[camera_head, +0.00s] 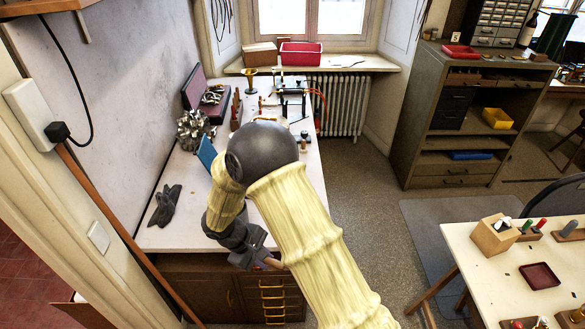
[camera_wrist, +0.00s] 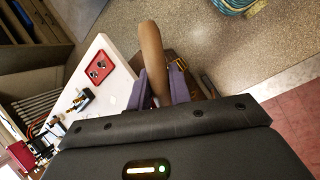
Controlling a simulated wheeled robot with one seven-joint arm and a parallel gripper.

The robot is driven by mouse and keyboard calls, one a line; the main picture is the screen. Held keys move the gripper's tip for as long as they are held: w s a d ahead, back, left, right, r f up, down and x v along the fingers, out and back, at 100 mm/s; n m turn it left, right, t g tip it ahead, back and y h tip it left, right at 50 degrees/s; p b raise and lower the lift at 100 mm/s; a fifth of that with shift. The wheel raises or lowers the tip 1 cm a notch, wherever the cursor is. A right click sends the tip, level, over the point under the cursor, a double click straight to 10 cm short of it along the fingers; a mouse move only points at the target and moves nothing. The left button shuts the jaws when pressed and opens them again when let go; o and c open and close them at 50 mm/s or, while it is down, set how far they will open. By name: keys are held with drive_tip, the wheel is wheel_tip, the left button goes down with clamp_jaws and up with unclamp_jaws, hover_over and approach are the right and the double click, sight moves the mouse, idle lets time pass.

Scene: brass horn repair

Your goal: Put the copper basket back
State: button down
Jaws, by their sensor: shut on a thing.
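My gripper (camera_head: 262,257) hangs at the front right edge of the white workbench, above the drawers. It is shut on a brown, rounded, handle-like thing, which shows in the wrist view (camera_wrist: 151,50) standing up between the fingers (camera_wrist: 160,86). In the head view only a small brown piece of it shows beside the fingers, and the rest is hidden. I cannot tell whether it is part of the copper basket. I cannot make out a copper basket elsewhere in either view.
The white workbench (camera_head: 182,228) holds dark gloves (camera_head: 165,205), a blue panel (camera_head: 206,153), metal parts (camera_head: 193,129) and an open case (camera_head: 206,97). A pale table (camera_head: 490,285) with trays stands at right. Bare floor (camera_head: 360,170) lies between. A red tray (camera_wrist: 98,67) shows in the wrist view.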

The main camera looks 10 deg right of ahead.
drive_tip(key=w+d+f+m+g+b, duration=0.1)
drive_tip(key=d+f+m+g, duration=0.1)
drive_tip(key=d+f+m, duration=0.3)
drive_tip(key=w+d+f+m+g+y+b, duration=0.1)
drive_tip(key=d+f+m, duration=0.4)
drive_tip(key=d, duration=0.8)
drive_tip(key=shift+w+f+m+g+y+b, duration=0.35)
drive_tip(key=shift+w+f+g+b, duration=0.35)
drive_tip(key=shift+f, duration=0.45)
drive_tip(key=shift+w+d, duration=0.1)
drive_tip(key=shift+d, duration=0.05)
